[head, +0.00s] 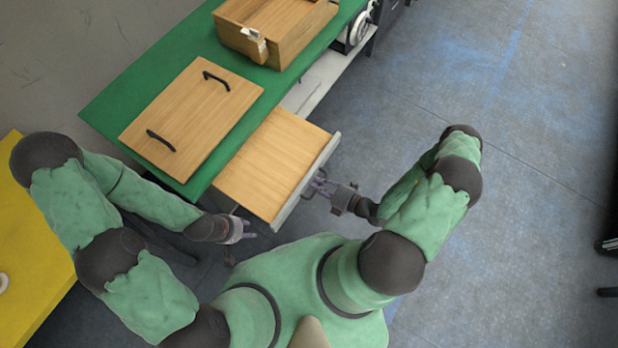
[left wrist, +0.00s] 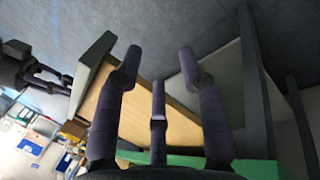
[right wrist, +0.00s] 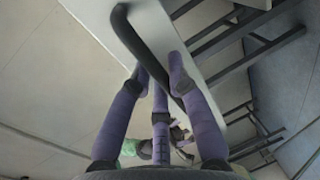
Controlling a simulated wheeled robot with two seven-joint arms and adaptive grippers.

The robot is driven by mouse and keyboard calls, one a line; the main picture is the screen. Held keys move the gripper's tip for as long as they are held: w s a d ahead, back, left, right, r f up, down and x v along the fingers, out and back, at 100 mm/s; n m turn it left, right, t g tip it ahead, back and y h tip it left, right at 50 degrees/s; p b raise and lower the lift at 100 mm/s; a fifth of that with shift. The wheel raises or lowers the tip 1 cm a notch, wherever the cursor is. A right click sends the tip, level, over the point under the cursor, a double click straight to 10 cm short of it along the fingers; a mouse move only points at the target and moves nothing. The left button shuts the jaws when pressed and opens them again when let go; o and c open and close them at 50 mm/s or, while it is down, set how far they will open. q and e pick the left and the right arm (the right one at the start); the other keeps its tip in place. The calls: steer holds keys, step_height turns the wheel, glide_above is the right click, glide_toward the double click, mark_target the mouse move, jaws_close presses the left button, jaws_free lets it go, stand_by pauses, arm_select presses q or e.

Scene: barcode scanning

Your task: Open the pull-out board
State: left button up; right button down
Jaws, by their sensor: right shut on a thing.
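The pull-out board (head: 268,166) is light wood with a grey front edge. In the head view it sticks out from under the green table top. My right gripper (head: 317,186) is at the middle of its front edge. In the right wrist view, the right fingers (right wrist: 158,75) are closed around the dark curved handle (right wrist: 131,30) on the pale front panel. My left gripper (head: 242,230) hangs by the board's near left corner, apart from it. In the left wrist view, its fingers (left wrist: 158,70) are spread and empty, with the board (left wrist: 115,105) beyond them.
On the green table (head: 118,90) lies a wooden panel (head: 190,118) with two black handles. Behind it stands an open wooden box (head: 285,38). A yellow table (head: 28,235) is at the left.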

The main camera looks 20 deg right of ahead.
steer(key=shift+s+d, duration=0.2)
steer(key=shift+s, duration=0.1)
steer(key=c, duration=1.4)
jaws_free()
steer(key=v, duration=1.2)
